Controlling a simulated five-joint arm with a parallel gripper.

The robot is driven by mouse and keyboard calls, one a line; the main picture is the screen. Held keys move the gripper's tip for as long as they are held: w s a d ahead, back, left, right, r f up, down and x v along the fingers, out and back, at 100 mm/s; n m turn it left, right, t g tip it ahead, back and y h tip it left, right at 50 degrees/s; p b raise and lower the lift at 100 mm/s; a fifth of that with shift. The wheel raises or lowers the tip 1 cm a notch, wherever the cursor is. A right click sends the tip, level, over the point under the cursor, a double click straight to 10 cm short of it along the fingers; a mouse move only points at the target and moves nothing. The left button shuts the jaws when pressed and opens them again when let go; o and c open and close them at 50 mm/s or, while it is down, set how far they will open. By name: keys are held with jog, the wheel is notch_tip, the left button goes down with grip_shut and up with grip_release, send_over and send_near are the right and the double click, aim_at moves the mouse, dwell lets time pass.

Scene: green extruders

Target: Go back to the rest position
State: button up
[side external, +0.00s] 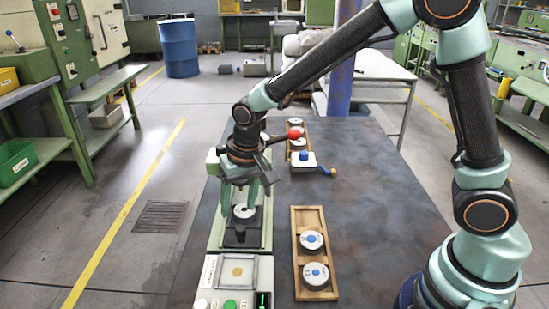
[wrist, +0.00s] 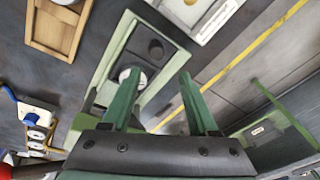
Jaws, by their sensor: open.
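My gripper (side external: 240,205) points down over the green-edged fixture (side external: 267,215) on the dark table. Its two green fingers are apart, with nothing seen held between them. A pale round disc (side external: 244,211) with a dark centre sits in the fixture's black block (side external: 241,236), just below the fingertips. In the wrist view my gripper (wrist: 158,78) is spread open. The disc (wrist: 125,74) shows there beside the left fingertip, partly hidden by it. Whether a finger touches the disc I cannot tell.
A wooden tray (side external: 295,237) with two blue-centred discs lies to the right. Another tray (side external: 289,150) with discs is farther back, near a white device with a blue knob (side external: 304,156). A panel with a green button (side external: 230,304) is in front. The table's right side is clear.

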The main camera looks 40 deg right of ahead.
jog(key=shift+d+r, duration=0.25)
jog(key=shift+r, duration=0.1)
jog(key=s+d+r+n+t, duration=0.3)
jog(key=s+d+r, duration=0.9)
jog(key=d+r, duration=0.1)
jog(key=shift+s+d+r+t+h, duration=0.2)
jog(key=shift+s+t+h, duration=0.1)
jog(key=shift+s+t, duration=0.1)
